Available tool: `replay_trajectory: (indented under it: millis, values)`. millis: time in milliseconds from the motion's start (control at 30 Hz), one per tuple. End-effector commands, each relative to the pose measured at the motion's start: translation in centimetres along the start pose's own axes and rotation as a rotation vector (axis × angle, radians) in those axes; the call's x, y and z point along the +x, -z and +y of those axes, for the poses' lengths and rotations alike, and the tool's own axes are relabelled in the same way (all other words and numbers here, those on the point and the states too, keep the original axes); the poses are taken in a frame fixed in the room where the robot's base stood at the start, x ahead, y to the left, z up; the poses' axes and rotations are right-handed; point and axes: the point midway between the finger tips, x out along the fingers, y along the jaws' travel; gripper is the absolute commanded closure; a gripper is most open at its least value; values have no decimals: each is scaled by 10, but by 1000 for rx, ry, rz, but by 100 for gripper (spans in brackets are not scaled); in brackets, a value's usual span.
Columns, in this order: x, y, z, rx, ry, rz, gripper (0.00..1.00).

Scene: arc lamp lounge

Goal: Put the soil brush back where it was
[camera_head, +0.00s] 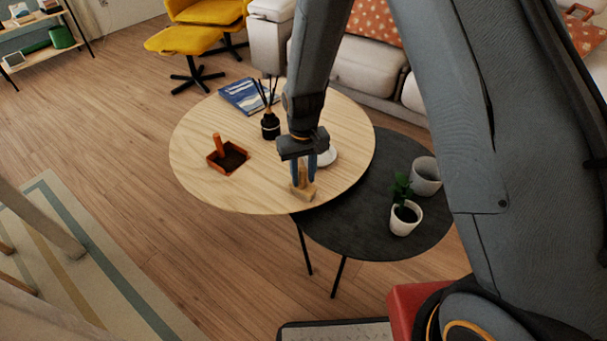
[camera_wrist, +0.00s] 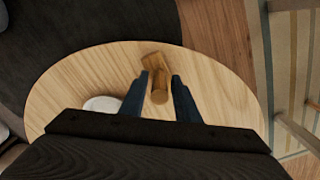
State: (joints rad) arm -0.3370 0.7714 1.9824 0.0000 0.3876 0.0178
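The soil brush, a light wooden block with a round handle (camera_head: 303,191), stands handle up on the round wooden table (camera_head: 205,190) near its front edge. My gripper (camera_head: 303,178) points down over it, with one finger on each side of the handle. In the wrist view the brush (camera_wrist: 159,94) shows between the fingertips (camera_wrist: 160,77), with narrow gaps beside the handle. My gripper looks open around it. An orange tray (camera_head: 238,171) with dark soil and an upright orange handle sits at the left of the table.
A black reed diffuser (camera_head: 270,126), a blue book (camera_head: 242,96) and a white dish (camera_head: 328,157) are on the wooden table. A lower dark table (camera_head: 350,225) holds a potted plant (camera_head: 405,218) and a grey cup (camera_head: 426,178). The table's front left is bare.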

Motion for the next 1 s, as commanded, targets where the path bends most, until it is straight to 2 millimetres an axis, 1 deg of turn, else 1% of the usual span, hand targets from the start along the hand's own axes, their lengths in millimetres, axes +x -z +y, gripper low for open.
replay_trajectory:
  millis: [333, 467, 567, 800, 900, 1000]
  values:
    - [-1, 0, 0, 0, 0, 0, 63]
    - [-11, 0, 0, 0, 0, 2, 63]
    - [-27, 1, 0, 0, 0, 3, 63]
    - [-78, 1, 0, 0, 0, 4, 63]
    - [-96, 1, 0, 0, 0, 4, 63]
    - [-109, 1, 0, 0, 0, 3, 63]
